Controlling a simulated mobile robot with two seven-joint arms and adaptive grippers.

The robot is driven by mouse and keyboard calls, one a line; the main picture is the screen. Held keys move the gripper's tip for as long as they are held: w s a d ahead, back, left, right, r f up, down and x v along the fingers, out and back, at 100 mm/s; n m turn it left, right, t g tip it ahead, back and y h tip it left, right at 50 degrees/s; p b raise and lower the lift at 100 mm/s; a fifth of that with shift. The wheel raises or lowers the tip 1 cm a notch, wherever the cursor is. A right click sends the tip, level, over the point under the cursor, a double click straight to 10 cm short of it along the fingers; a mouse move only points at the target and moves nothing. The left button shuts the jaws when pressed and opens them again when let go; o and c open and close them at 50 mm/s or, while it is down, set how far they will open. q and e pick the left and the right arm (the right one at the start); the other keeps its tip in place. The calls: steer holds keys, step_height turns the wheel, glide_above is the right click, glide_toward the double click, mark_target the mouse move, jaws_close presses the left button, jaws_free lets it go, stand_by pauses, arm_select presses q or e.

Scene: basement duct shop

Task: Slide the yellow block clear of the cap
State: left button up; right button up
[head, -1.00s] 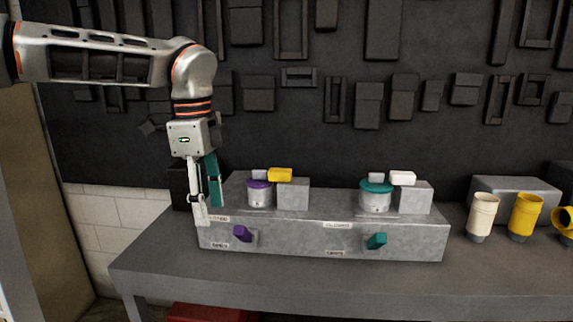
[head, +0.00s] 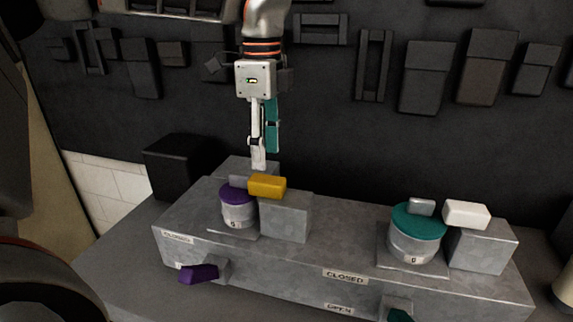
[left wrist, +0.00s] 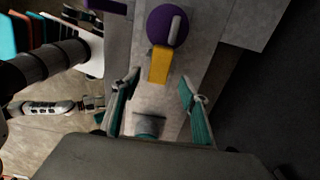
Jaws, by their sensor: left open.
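The yellow block (head: 267,186) lies on top of a grey block (head: 285,217), its left end at the edge of the purple cap (head: 236,193). The cap sits on a pale round canister and has a grey raised bar. In the left wrist view the yellow block (left wrist: 159,65) reaches to the rim of the purple cap (left wrist: 163,28). My left gripper (head: 265,160) points down just above and behind the yellow block. In the left wrist view my open left gripper (left wrist: 160,90) has empty space between its teal-padded fingers, with the yellow block just beyond their tips.
A teal cap (head: 418,222) and a white block (head: 466,214) on another grey block stand to the right. A purple lever (head: 199,273) and a teal lever (head: 399,316) stick out of the bench front. A black box (head: 182,167) stands at the back left.

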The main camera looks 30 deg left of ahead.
mark_target(266, 179)
arm_select(q)
steer(key=shift+w, duration=0.15)
steer(key=shift+f+p, duration=0.4)
steer(key=shift+f, duration=3.4)
jaws_close()
